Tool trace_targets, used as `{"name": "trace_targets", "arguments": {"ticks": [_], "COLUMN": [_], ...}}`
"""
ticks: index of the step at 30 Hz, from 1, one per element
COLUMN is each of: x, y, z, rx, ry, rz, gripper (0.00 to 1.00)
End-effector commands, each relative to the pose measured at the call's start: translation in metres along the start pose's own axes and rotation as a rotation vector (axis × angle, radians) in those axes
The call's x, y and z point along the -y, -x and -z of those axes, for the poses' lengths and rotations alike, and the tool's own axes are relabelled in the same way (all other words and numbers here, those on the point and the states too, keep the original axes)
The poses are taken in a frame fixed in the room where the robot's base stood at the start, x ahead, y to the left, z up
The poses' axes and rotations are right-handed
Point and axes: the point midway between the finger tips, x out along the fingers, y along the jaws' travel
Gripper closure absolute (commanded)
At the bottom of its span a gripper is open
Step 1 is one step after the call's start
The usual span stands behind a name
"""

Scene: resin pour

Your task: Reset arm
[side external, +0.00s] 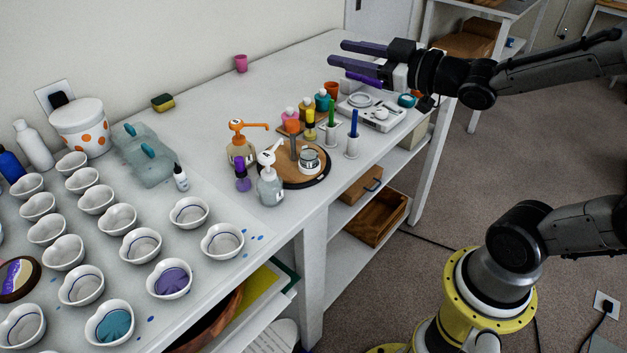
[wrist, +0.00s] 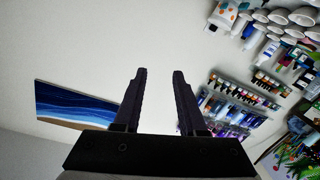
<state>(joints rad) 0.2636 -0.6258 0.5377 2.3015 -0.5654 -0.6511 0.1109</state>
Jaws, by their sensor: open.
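My gripper (side external: 345,62) is open and empty in the side external view, raised above the far right part of the white table (side external: 290,70). Its two dark fingers point left toward the wall and touch nothing. In the wrist view my gripper (wrist: 159,72) shows two parted fingers with only pale wall between them. My arm reaches in from the right.
Below my gripper stand a white scale (side external: 378,115), a green marker (side external: 331,115) and a blue marker (side external: 353,125). Pump bottles (side external: 241,150) stand by a round wooden turntable (side external: 318,175). Several white bowls (side external: 117,219) fill the left. Air around my gripper looks clear.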

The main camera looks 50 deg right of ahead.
Motion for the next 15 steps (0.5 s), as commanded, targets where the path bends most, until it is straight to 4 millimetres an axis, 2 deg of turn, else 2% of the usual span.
{"name": "trace_targets", "arguments": {"ticks": [2,6,11,15], "x": [0.002,0.005,0.017,0.033], "y": [0.012,0.039,0.076,0.115], "z": [0.011,0.011,-0.006,-0.031], "rx": [0.053,0.186,0.370,0.563], "ry": [-0.018,-0.077,-0.167,-0.248], "rz": [-0.022,-0.047,-0.036,-0.001], "gripper": [0.59,0.59,0.59,0.59]}}
